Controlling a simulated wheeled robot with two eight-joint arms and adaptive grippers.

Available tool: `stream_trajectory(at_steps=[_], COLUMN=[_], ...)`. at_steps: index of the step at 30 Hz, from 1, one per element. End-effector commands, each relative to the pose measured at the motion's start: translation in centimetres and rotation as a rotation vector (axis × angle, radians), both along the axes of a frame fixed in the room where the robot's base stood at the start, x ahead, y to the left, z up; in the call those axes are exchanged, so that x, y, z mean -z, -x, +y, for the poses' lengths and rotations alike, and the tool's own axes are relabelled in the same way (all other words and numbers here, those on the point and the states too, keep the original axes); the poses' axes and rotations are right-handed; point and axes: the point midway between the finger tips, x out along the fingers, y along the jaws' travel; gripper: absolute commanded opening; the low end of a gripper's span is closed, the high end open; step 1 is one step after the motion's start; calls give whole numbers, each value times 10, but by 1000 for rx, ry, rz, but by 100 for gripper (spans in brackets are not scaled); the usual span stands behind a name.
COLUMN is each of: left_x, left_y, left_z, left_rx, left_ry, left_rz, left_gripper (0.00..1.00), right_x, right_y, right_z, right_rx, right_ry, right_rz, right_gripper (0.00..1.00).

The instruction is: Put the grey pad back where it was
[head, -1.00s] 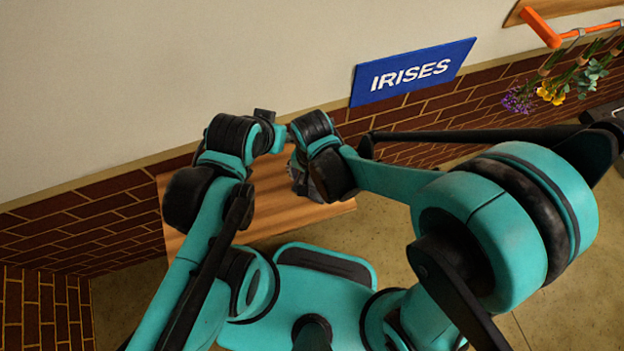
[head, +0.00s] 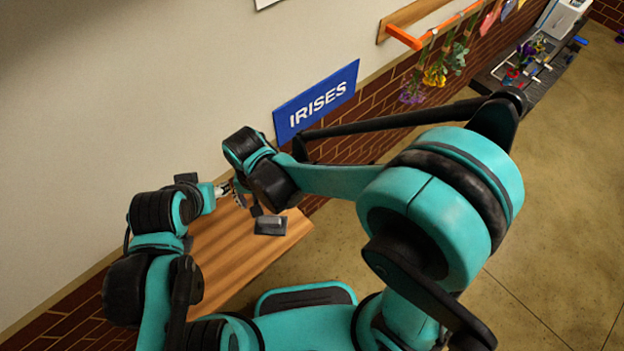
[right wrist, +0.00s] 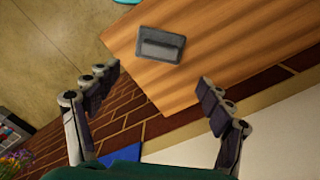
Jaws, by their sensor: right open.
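The grey pad (head: 270,225), a flat dark plate with a raised lighter block, lies on the wooden table near its right end. It also shows in the right wrist view (right wrist: 160,45), near the table's corner. My right gripper (head: 248,203) is just above and beside the pad in the head view, partly hidden by its own wrist. In the right wrist view its fingers (right wrist: 158,80) are spread wide with nothing between them, and the pad lies beyond the fingertips. My left gripper (head: 223,189) is close to the right one, small and partly hidden; its jaws are unclear.
The wooden table (head: 235,265) stands against the brick-and-plaster wall, mostly bare. An orange rail (head: 403,38) with hanging flowers is farther right, and a dark table (head: 527,75) with flowers stands beyond. Floor is open at right.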

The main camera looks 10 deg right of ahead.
Motion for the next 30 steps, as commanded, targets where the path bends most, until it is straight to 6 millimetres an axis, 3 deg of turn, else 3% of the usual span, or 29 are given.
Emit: stream_trajectory(at_steps=[4,8,15,21,25,30], left_x=[1,0,0,0,0,0], left_y=[0,0,0,0,0,0], left_z=[0,0,0,0,0,0], left_rx=[0,0,0,0,0,0], left_ry=[0,0,0,0,0,0], left_rz=[0,0,0,0,0,0], left_gripper=[47,47,47,47,47,47], right_x=[-6,-32,-91,-117,-124,-127], right_y=[-3,-13,-18,-2,7,13], right_z=[-8,-42,-141,-212,-239,-253], right_rx=[-1,-16,-81,-136,-163,-181], right_ry=[-10,-46,-83,-26,22,56], right_rz=[-14,-76,-304,-495,-573,-616], right_gripper=[80,80,80,80,80,80])
